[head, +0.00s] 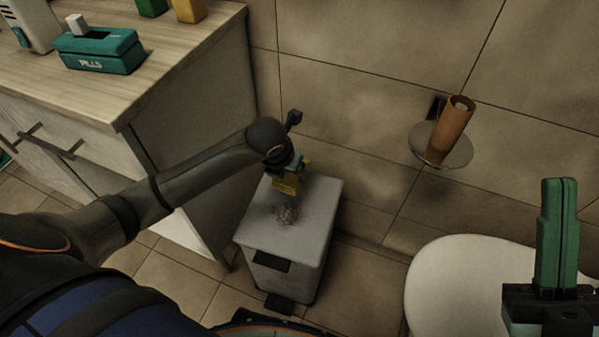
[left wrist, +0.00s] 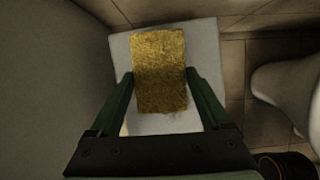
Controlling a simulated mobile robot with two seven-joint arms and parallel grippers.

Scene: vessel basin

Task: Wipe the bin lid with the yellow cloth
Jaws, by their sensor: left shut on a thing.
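The yellow cloth (head: 286,186) is a small flat piece held by my left gripper (head: 291,177) over the back part of the bin lid (head: 318,205). In the left wrist view the cloth (left wrist: 158,70) sits between the green fingers of my left gripper (left wrist: 157,85), with the pale lid (left wrist: 203,50) behind it. I cannot tell whether the cloth touches the lid. A dark scribbly smudge (head: 289,214) lies on the lid in front of the cloth. My right gripper (head: 557,235) points up at the right, its green fingers together and empty.
A wooden-topped cabinet (head: 190,100) stands left of the bin, with a green pills box (head: 100,52) on top. A white toilet (head: 455,280) is at the right. A round wall holder (head: 462,150) carries a brown tube (head: 450,128). The tiled wall is close behind the bin.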

